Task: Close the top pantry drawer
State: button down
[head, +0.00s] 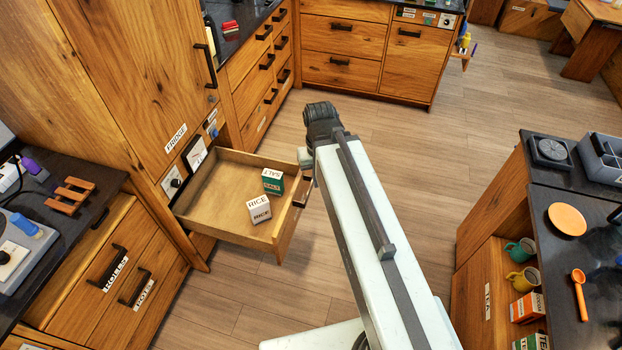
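An open wooden drawer (222,213) sticks out from the tall cabinet at left, below a door labelled FRIDGE. No pantry label is readable on it. Its dark handle (302,191) is on the front panel, facing right. A white RICE box (259,209) and a green and white SALT box (273,181) stand inside. My gripper (305,158) is at the far right corner of the drawer front, close to the handle. Its fingers are mostly hidden by my arm, so I cannot tell whether they touch the drawer or are open.
A dark counter (86,207) with drawers (125,280) stands at near left. More drawers (340,50) are at the back, closed. At right a dark counter (565,180) holds an orange plate (567,219), above a shelf with mugs (521,250). The wooden floor (420,150) between is clear.

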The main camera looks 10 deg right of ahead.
aim_at(213, 202)
jog(key=k, duration=0.3)
jog(key=z, duration=0.35)
jog(key=i, duration=0.9)
jog(key=u, duration=1.85)
